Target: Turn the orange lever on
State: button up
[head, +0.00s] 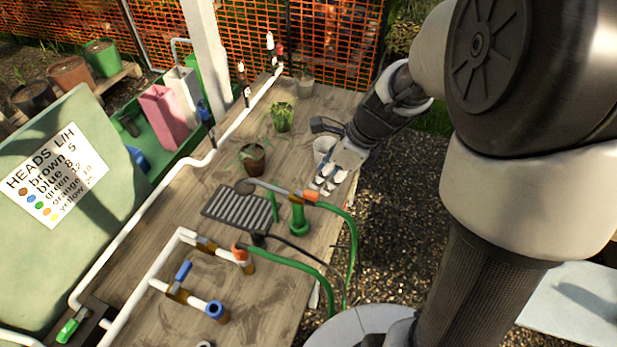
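Two orange parts show in the head view, and I cannot tell for certain which is the lever. One orange piece (239,252) sits on the end of the upper white pipe branch, by a green hose. Another orange piece (311,196) is at the top of a green stand (299,218), where a hose meets a grey wand. My gripper (326,184) is over the right edge of the bench, up and right of both pieces and apart from them. Its fingers point down-left and seem empty. They are too small to show whether they are open.
The wooden bench (150,240) carries white pipes, a blue-handled valve (183,271), a green-handled valve (68,331), a grey slatted tray (238,212) and potted plants (253,158). A white pot (323,150) stands beside my gripper. Hoses hang over the right edge.

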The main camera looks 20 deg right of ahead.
aim_at(311, 193)
jog(key=b+x, duration=0.2)
jog(key=x, duration=0.6)
jog(key=shift+f, duration=0.2)
grip_shut()
